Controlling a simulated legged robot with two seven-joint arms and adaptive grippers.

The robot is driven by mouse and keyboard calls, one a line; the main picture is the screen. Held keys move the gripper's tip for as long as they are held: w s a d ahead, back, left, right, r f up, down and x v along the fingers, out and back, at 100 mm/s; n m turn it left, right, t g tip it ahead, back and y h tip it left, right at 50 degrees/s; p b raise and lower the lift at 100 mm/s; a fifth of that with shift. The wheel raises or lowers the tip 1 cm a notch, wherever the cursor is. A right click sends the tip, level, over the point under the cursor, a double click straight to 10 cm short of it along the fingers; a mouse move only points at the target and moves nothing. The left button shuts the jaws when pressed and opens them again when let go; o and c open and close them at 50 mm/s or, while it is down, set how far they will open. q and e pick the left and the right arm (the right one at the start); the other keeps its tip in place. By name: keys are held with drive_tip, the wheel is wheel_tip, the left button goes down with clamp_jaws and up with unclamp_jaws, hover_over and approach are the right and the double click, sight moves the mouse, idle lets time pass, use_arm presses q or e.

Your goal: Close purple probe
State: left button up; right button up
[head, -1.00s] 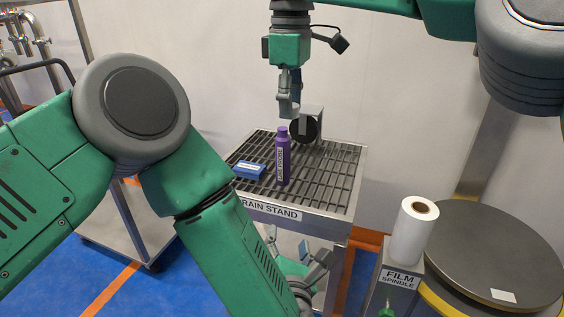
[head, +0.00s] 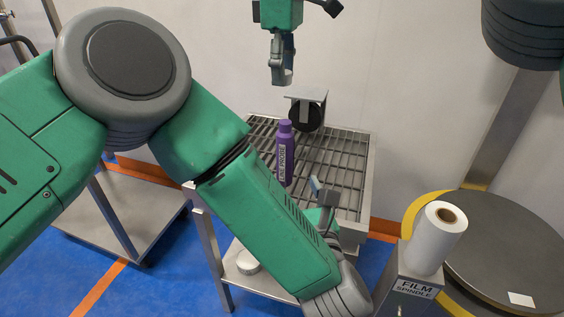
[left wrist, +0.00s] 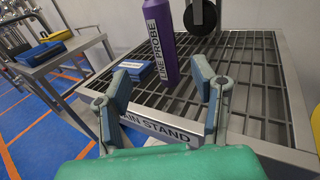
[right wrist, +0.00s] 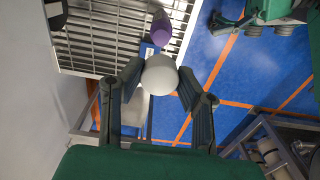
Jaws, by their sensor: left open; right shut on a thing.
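The purple probe (head: 285,160), labelled LINE PROBE, stands upright on the drain stand (head: 345,185). It also shows in the left wrist view (left wrist: 161,40) and in the right wrist view (right wrist: 158,30). My right gripper (head: 282,78) is above the probe, clear of its top. In the right wrist view its fingers are shut on a pale round cap (right wrist: 160,74). My left gripper (head: 322,188) is low at the stand's front edge, right of the probe. In the left wrist view it is open and empty (left wrist: 164,82), with the probe beyond its fingers, not between them.
A small blue box (left wrist: 138,70) lies left of the probe; my left arm hides it in the head view. A black disc on a bracket (head: 306,115) stands behind the probe. A white film roll (head: 436,238) and round platform (head: 510,250) are at right.

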sight(286, 158)
use_arm(q)
drive_tip(key=x, duration=1)
drive_tip(key=shift+w, duration=0.75)
drive_tip(key=shift+d, duration=0.2)
drive_tip(key=shift+a, duration=0.25)
clamp_jaws()
